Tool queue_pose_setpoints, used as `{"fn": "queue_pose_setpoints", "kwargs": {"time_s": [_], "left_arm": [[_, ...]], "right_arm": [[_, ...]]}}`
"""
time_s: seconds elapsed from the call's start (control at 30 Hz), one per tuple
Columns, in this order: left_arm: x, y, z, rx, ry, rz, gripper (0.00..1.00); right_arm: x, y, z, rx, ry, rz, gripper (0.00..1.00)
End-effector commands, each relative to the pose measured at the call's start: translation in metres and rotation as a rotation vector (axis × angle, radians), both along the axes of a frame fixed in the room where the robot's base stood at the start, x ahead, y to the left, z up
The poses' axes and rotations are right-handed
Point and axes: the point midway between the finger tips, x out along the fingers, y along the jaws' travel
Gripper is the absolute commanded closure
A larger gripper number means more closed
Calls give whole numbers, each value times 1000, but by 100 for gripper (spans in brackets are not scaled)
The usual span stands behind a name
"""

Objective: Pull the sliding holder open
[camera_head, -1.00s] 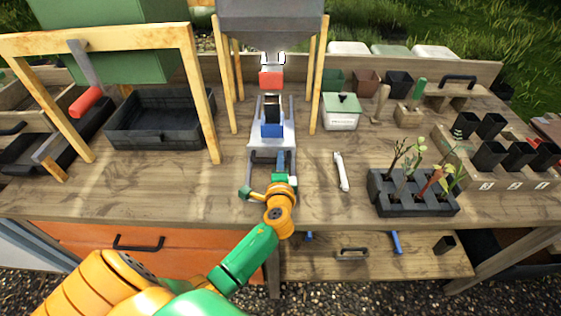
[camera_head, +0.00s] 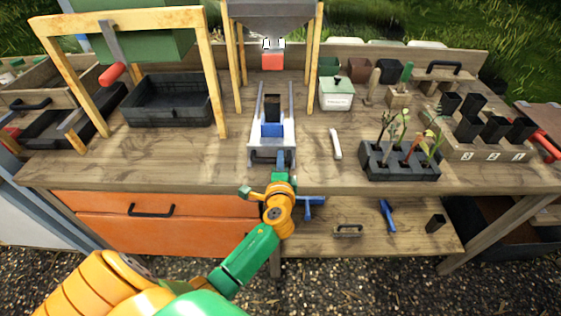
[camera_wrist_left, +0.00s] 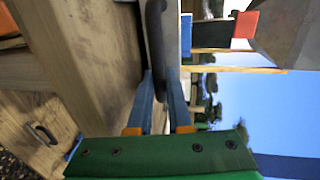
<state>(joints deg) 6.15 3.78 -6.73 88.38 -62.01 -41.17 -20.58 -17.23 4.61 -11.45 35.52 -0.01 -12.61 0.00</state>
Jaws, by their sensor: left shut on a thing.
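The sliding holder (camera_head: 256,140) is a pale metal slide with two side rails, on the bench below the hopper. A blue block (camera_head: 270,130) and a dark pot (camera_head: 272,107) sit between its rails. Its dark bar handle (camera_head: 262,157) is at the near end, and the handle (camera_wrist_left: 155,35) also shows in the wrist view. My left gripper (camera_head: 281,178) is shut on the handle, its blue fingers (camera_wrist_left: 162,105) on either side of the bar. The gripper partly hides the handle in the head view. My right gripper is not in view.
A grey hopper (camera_head: 272,14) with a red piece (camera_head: 273,61) stands behind the holder. A white tool (camera_head: 336,144) and a seedling tray (camera_head: 400,162) lie to the right. A black tray (camera_head: 168,100) is at left. An orange drawer (camera_head: 165,222) is below.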

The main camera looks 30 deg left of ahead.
Motion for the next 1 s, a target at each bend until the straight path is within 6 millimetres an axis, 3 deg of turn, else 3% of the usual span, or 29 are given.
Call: {"fn": "queue_pose_setpoints", "kwargs": {"time_s": [0.1, 0.13, 0.17, 0.47, 0.8, 1.0], "left_arm": [[0, 0, 0, 0, 0, 0, 100], [0, 0, 0, 0, 0, 0, 78], [0, 0, 0, 0, 0, 0, 70], [-1, -1, 0, 0, 0, -1, 70], [-53, -33, 12, -2, 0, -2, 70], [-59, -36, 15, -1, -1, 0, 70]], "right_arm": [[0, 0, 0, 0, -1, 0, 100], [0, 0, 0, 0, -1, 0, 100], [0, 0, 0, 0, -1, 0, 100], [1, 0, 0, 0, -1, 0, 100], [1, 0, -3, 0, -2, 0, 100], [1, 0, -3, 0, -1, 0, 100]]}}
